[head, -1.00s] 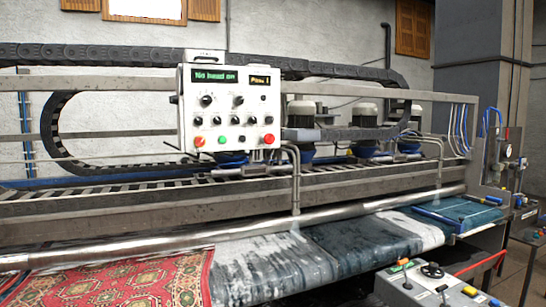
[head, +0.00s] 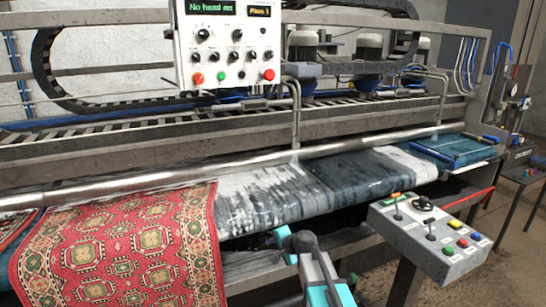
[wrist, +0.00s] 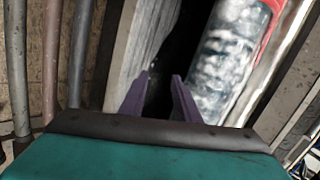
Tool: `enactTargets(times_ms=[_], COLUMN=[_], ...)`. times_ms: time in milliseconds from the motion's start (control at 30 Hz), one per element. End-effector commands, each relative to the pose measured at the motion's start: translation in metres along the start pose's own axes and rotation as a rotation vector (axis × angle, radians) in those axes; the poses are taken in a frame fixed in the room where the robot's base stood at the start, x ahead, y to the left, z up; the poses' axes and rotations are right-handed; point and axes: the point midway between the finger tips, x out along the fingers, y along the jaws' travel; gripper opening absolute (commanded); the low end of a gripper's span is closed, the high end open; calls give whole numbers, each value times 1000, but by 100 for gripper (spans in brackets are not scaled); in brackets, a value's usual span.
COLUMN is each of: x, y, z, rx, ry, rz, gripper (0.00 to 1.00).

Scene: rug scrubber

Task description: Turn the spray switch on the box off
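A grey control box (head: 432,272) stands on a post at the lower right of the head view. Its top carries a left lever (head: 398,208), another lever (head: 430,230), a black knob (head: 424,204) and several coloured buttons. The labels are too small to read, so I cannot tell which is the spray switch. A white panel (head: 184,45) on the machine has knobs, buttons and green and amber displays. My arm shows at the bottom centre of the head view, left of the grey box. My gripper (wrist: 159,97) is open and empty in the wrist view; neither box is recognisable there.
The long machine (head: 120,150) with metal rails fills the back. A red patterned rug (head: 125,245) hangs over its front at left, and a wet dark and white rug (head: 310,190) lies at centre. A red bar (head: 468,200) rises behind the grey box. Floor shows at right.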

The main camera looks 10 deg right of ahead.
Motion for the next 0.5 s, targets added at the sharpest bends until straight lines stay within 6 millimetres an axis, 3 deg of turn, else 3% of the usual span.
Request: enactTargets(times_ms=[33, 100, 500], x=[-12, -25, -119], y=[-25, -53, -205], z=[-8, -16, -54], rx=[7, 18, 51], ry=[12, 24, 87], rz=[-30, -69, -282], gripper=[29, 29, 29])
